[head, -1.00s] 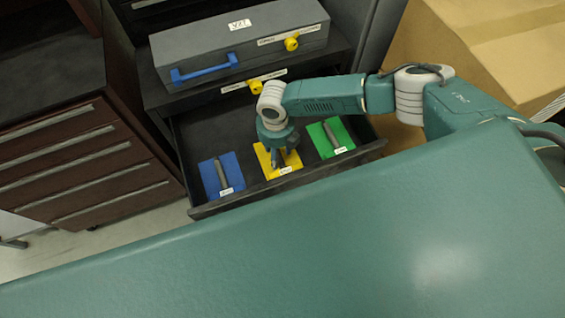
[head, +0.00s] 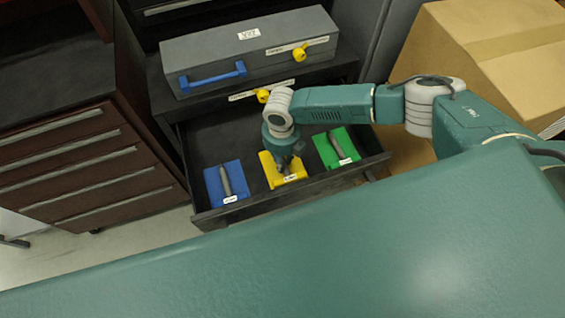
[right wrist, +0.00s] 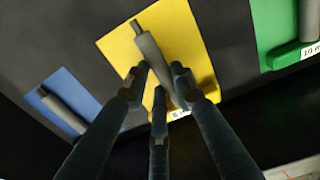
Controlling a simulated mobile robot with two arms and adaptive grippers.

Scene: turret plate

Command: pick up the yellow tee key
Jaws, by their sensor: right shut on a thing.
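The yellow tee key (right wrist: 150,50) shows as a dark grey rod lying on a yellow square (head: 269,168) in the open drawer. In the right wrist view the rod runs from upper left down between my fingers, its thinner end sticking out beyond them. My right gripper (right wrist: 162,84) is shut on the rod, two fingers on one side and one on the other as far as I can tell. In the head view my right gripper (head: 287,165) is over the yellow square and hides most of the rod. My left gripper is in neither view.
A blue square (head: 215,184) with a grey rod lies left of the yellow one, and a green square (head: 324,151) with another lies right. The drawer's front wall (head: 255,204) is near. A grey case (head: 210,55) stands behind; cardboard boxes (head: 475,45) are at right.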

